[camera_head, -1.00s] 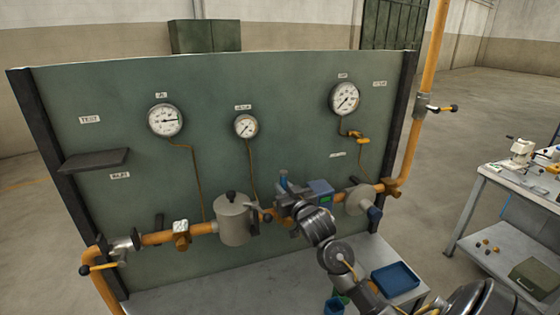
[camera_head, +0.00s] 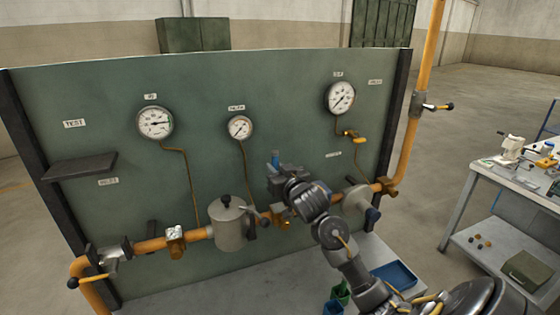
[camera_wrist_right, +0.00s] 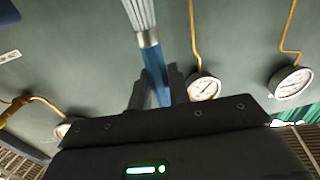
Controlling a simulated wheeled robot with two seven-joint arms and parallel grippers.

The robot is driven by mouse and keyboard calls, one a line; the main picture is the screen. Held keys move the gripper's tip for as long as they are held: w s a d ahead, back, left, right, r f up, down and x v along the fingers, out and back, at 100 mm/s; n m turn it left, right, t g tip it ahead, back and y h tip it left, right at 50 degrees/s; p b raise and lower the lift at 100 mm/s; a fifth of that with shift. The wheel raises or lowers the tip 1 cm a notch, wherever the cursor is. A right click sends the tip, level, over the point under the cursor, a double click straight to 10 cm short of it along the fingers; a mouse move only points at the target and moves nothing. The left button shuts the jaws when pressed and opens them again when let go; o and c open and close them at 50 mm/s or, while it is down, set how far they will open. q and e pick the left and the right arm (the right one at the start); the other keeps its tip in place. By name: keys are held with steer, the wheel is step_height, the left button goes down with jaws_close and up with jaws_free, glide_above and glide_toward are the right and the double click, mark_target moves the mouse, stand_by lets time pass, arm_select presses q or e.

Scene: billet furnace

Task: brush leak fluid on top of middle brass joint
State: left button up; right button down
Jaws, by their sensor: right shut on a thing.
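My right gripper (camera_head: 280,180) is shut on a brush with a blue handle (camera_head: 275,158). In the right wrist view the brush's blue handle (camera_wrist_right: 156,80) sits between the fingers, and its metal ferrule and pale bristles (camera_wrist_right: 138,14) run out of the top edge. A brass joint (camera_head: 283,217) on the orange pipe is partly visible just below my right gripper, right of the grey canister. The bristle tips and any contact with it are hidden. Another brass joint (camera_head: 176,242), with white material on top, is left of the canister, and one (camera_head: 388,187) is at the right elbow. My left gripper is out of view.
The grey canister (camera_head: 229,228) stands close left of my right gripper, and a round grey fitting (camera_head: 357,198) is to its right. Gauges (camera_head: 340,98) and thin pipes are on the green panel (camera_head: 90,100). A blue tray (camera_head: 393,275) lies on the bench below.

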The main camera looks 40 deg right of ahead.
steer(key=shift+w+r, duration=0.1)
steer(key=shift+r, duration=0.75)
steer(key=shift+d+r, duration=0.1)
steer(key=shift+r, duration=0.45)
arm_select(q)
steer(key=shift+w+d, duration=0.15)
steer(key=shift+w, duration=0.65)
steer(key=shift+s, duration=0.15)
arm_select(e)
steer(key=shift+f, duration=0.1)
